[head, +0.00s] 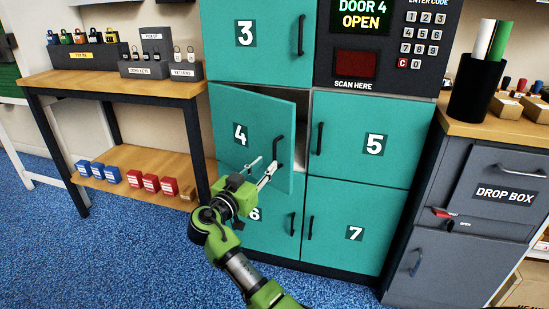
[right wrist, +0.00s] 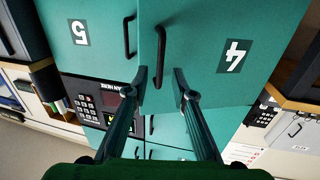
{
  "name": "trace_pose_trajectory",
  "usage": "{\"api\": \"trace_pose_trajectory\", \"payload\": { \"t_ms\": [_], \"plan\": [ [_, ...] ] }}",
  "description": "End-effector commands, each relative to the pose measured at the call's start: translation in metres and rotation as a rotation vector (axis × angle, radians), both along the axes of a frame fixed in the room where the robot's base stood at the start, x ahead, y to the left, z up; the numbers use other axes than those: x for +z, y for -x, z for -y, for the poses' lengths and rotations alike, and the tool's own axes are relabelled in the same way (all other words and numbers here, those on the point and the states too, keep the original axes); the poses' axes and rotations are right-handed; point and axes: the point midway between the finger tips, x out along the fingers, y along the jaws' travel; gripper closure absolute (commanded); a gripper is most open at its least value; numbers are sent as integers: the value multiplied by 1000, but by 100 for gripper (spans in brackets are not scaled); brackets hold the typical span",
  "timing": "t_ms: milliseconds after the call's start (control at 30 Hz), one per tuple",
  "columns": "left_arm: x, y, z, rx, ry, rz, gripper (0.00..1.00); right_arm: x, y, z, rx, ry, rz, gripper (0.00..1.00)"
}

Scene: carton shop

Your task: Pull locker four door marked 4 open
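The teal locker door marked 4 (head: 232,110) stands partly open, its right edge swung out from the cabinet. A dark gap shows beside that edge. Its black handle (head: 279,151) is upright near the right edge. My right gripper (head: 265,172) is at the lower part of this handle. In the right wrist view, upside down, the handle (right wrist: 160,48) lies between the two spread fingertips (right wrist: 160,78), with space showing on both sides. The right gripper looks open. The display (head: 361,13) reads "DOOR 4 OPEN". My left gripper is not in view.
Locker doors 3 (head: 260,50), 5 (head: 345,125), 6 (head: 262,232) and 7 (head: 380,237) look shut. A wooden table (head: 95,84) with locks stands left, a grey drop box (head: 495,170) right. Blue carpet (head: 120,250) is clear in front at left.

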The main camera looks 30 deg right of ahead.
Motion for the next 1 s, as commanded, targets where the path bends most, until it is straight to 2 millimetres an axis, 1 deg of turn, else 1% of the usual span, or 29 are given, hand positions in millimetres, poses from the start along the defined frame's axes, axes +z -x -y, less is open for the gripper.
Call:
{"api": "trace_pose_trajectory", "payload": {
  "t_ms": [33,100,200,300,500,767,800,833,867,1000],
  "plan": [
    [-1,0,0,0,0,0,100,1,-6,11,-2,3,1,76],
    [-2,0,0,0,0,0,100,0,-13,23,-1,1,0,76],
    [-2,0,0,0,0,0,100,0,-20,38,-1,2,-1,76],
    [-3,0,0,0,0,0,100,0,-27,49,1,1,0,76],
    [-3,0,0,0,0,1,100,-1,-33,58,1,-1,0,76],
    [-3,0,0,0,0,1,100,-1,-33,59,2,0,-1,76],
    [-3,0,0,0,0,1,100,-1,-33,59,2,0,-1,87],
    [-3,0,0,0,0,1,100,-1,-33,59,2,0,-1,94],
    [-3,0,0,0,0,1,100,-1,-33,59,2,0,-1,100],
    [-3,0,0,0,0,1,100,-1,-33,59,2,0,-1,100]
  ]
}}
